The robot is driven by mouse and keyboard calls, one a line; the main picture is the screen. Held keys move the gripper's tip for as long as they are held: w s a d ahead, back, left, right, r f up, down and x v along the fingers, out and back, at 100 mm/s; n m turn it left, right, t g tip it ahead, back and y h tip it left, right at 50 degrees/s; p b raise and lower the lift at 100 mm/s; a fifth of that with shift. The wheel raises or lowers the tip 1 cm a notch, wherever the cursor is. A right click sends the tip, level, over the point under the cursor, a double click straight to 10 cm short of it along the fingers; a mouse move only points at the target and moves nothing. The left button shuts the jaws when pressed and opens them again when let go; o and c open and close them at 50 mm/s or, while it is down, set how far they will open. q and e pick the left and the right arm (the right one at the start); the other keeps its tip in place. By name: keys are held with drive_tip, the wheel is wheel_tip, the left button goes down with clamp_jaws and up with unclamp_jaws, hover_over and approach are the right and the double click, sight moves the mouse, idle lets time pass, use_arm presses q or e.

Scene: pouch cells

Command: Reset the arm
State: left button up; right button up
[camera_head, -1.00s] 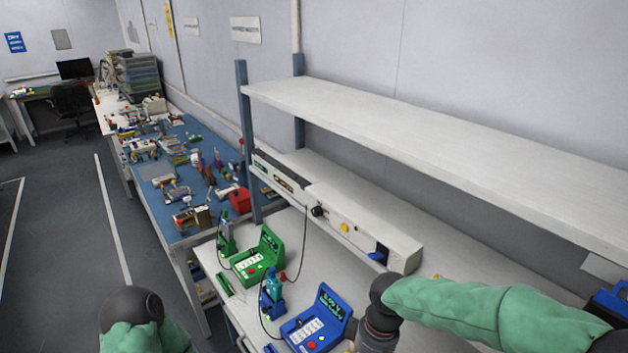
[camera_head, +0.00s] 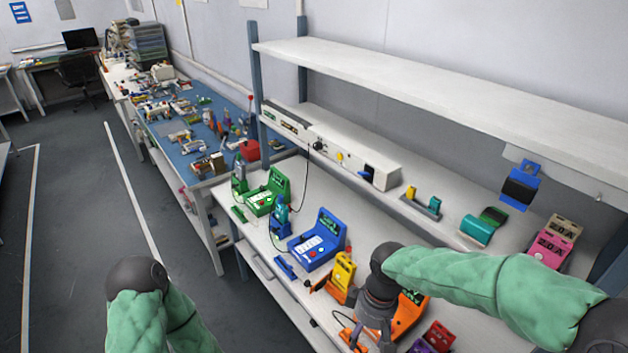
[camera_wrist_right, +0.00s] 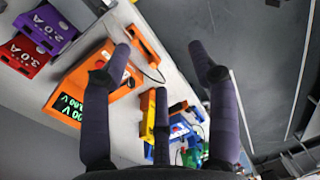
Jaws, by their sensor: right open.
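My right arm, in a green sleeve, reaches in from the right in the head view, and its dark gripper (camera_head: 374,318) hangs over the front of the white bench (camera_head: 268,228). The right wrist view shows the right gripper's fingers (camera_wrist_right: 172,75) spread apart with nothing between them. An orange meter (camera_head: 410,312) stands beside and partly behind this gripper; it also shows in the right wrist view (camera_wrist_right: 72,84). My left arm shows only as a green sleeve and dark joint at the bottom left; its gripper is out of view.
A yellow device (camera_head: 343,270), a blue meter (camera_head: 318,240) and a green meter (camera_head: 268,192) stand along the bench. A white shelf (camera_head: 430,85) runs above. A blue-topped table (camera_head: 200,130) with many small items stands beyond. The floor at left is clear.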

use_arm(q)
drive_tip(key=shift+s+f+b, duration=0.25)
drive_tip(key=shift+f+b, duration=0.5)
use_arm(e)
drive_tip(key=s+f+m+y, duration=0.1)
drive_tip(key=s+f+m, duration=0.2)
drive_tip(key=f, duration=0.7)
drive_tip(key=s+a+f+m+t+y, duration=0.1)
drive_tip(key=s+f+m, duration=0.2)
drive_tip(key=f, duration=0.8)
drive_tip(key=s+f+m, duration=0.4)
drive_tip(key=s+f, duration=0.1)
drive_tip(key=f, duration=0.5)
drive_tip(key=shift+a+f+y, duration=0.15)
drive_tip(key=shift+a+y, duration=0.25)
drive_tip(key=shift+w, duration=0.1)
